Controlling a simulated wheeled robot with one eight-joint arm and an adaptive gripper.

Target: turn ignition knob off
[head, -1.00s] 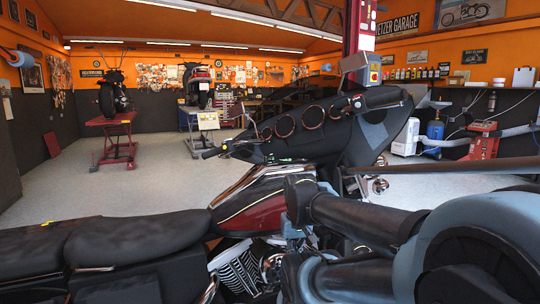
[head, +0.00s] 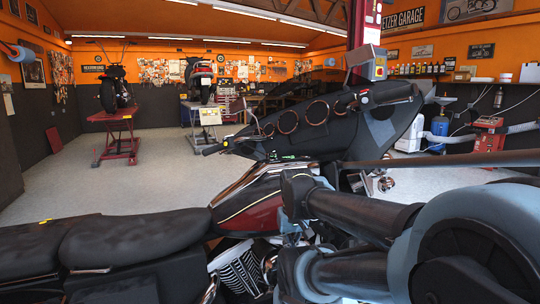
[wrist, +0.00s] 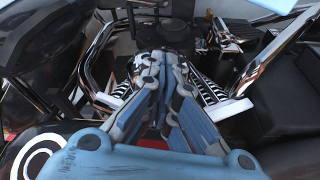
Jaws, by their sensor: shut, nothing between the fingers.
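The black and dark red motorcycle (head: 262,216) fills the foreground of the head view, with its seat at left and its handlebar and gauges at upper centre. I cannot make out the ignition knob in either view. My gripper (wrist: 166,58) shows in the wrist view, its blue and grey fingers together and empty. They point toward the motorcycle's chrome and dark engine parts; I cannot tell whether they touch anything. In the head view my arm covers the area right of the tank, and I cannot pick out the fingertips there.
A chrome tube (wrist: 98,72) lies left of the fingers, and other chrome parts lie to their right. Behind, a motorcycle stands on a red lift (head: 113,135) and another on a grey lift (head: 203,125). Open floor (head: 150,178) lies between. A red machine (head: 488,137) stands at right.

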